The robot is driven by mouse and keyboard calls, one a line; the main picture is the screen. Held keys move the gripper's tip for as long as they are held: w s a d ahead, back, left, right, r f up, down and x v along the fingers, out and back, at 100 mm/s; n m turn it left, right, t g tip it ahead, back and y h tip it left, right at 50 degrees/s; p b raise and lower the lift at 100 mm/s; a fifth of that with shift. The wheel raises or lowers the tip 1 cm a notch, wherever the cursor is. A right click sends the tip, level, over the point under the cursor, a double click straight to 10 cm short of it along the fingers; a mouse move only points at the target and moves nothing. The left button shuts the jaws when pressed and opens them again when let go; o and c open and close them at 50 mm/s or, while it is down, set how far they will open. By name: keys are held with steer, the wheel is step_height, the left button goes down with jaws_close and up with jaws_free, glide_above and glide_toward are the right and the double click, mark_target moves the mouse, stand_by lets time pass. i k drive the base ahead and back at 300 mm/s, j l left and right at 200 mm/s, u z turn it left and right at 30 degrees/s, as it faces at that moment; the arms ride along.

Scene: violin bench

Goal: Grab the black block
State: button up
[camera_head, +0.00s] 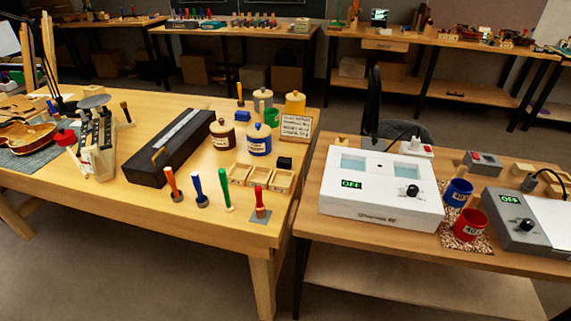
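A small black block (284,163) sits on the left wooden bench (235,228), near its right edge. A much larger long black box (170,148) lies at an angle further left on the same bench. My gripper does not show in this view, so whether it is open or holds anything cannot be seen.
Upright colored-handled tools (225,190) stand in front of the trays. A small sign (296,128) stands behind the block. A violin (25,135) lies at far left. A second bench (330,235) with a white device (382,186) stands right, across a narrow gap.

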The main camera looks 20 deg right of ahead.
mark_target(284, 163)
steer(key=i+l+u, duration=0.1)
steer(key=i+l, duration=0.2)
steer(key=i, duration=0.2)
steer(key=i+l+u, duration=0.1)
steer(key=i+l, duration=0.3)
steer(key=i, duration=0.1)
